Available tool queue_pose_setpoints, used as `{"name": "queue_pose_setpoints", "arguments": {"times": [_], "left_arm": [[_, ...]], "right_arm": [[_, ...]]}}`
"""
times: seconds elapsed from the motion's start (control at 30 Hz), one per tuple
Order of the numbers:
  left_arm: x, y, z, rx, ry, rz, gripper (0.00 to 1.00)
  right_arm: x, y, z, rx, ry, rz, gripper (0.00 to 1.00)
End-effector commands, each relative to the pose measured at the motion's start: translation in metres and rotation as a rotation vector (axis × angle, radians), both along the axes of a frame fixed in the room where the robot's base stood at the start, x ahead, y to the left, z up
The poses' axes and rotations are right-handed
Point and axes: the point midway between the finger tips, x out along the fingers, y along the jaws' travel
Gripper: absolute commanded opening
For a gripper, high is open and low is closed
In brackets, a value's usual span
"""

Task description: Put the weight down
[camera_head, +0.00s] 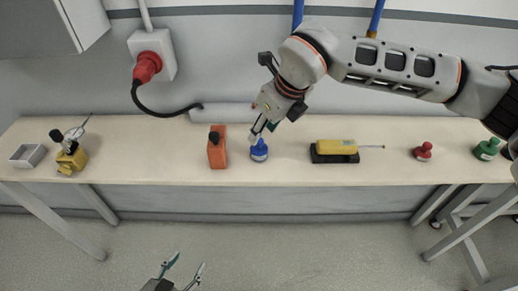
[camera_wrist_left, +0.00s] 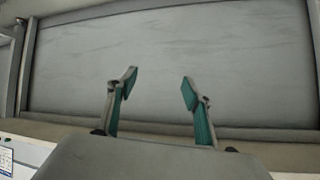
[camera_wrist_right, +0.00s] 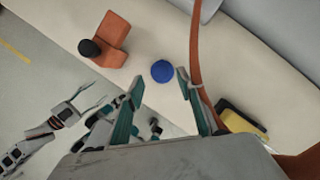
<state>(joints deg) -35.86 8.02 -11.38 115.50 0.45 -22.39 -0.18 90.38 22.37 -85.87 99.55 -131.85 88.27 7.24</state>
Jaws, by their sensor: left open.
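The blue weight (camera_head: 259,151) stands upright on the long bench, right of the orange block. In the right wrist view its round blue top (camera_wrist_right: 162,71) shows just beyond and between the fingertips, with gaps on both sides. My right gripper (camera_head: 263,133) points down just above it, fingers apart, not closed on it. A red weight (camera_head: 423,152) and a green weight (camera_head: 487,149) stand farther right on the bench. My left gripper (camera_head: 184,270) is open and empty, low in front of the bench. In the left wrist view its fingers (camera_wrist_left: 160,82) are spread before a plain grey surface.
The bench (camera_head: 215,178) also bears an orange block with a black knob (camera_head: 217,150), a yellow-handled screwdriver (camera_head: 337,147) on a black holder, a yellow stand (camera_head: 72,158) and a grey tray (camera_head: 28,155). A red plug (camera_head: 147,65) and cable hang behind.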

Motion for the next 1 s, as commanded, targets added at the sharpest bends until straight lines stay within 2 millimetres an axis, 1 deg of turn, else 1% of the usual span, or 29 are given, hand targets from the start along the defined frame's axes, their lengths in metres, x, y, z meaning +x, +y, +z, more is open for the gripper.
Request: {"name": "queue_pose_setpoints", "arguments": {"times": [0.03, 0.17, 0.43, 0.53, 0.7, 0.73, 0.77, 0.8, 0.87, 1.0], "left_arm": [[-0.001, 0.000, -0.001, 0.002, 0.003, 0.000, 0.51], [-0.003, 0.000, -0.003, 0.002, 0.006, -0.001, 0.51], [-0.007, 0.001, -0.008, 0.005, 0.013, -0.002, 0.51], [-0.006, 0.001, -0.007, 0.006, 0.010, -0.002, 0.51], [-0.002, 0.001, -0.003, 0.006, 0.000, -0.002, 0.51], [-0.001, 0.001, -0.002, 0.007, -0.001, -0.001, 0.51], [0.000, 0.001, -0.002, 0.007, -0.003, -0.002, 0.51], [0.001, 0.002, -0.001, 0.007, -0.004, -0.001, 0.51], [0.003, 0.002, 0.000, 0.007, -0.008, -0.001, 0.51], [0.005, 0.002, 0.000, 0.007, -0.011, -0.001, 0.51]], "right_arm": [[0.001, 0.001, -0.005, 0.002, 0.002, 0.000, 0.38], [0.003, 0.003, -0.013, 0.002, 0.003, 0.000, 0.38], [0.014, 0.011, -0.049, 0.003, 0.004, 0.001, 0.38], [0.016, 0.013, -0.054, 0.003, 0.003, 0.002, 0.38], [0.016, 0.013, -0.053, 0.003, 0.001, 0.001, 0.38], [0.016, 0.013, -0.053, 0.003, 0.001, 0.001, 0.35], [0.016, 0.013, -0.053, 0.003, 0.001, 0.001, 0.27], [0.016, 0.013, -0.053, 0.003, 0.001, 0.001, 0.17], [0.016, 0.013, -0.053, 0.003, 0.001, 0.001, 0.01], [0.016, 0.013, -0.052, 0.005, -0.001, 0.001, 0.00]]}}
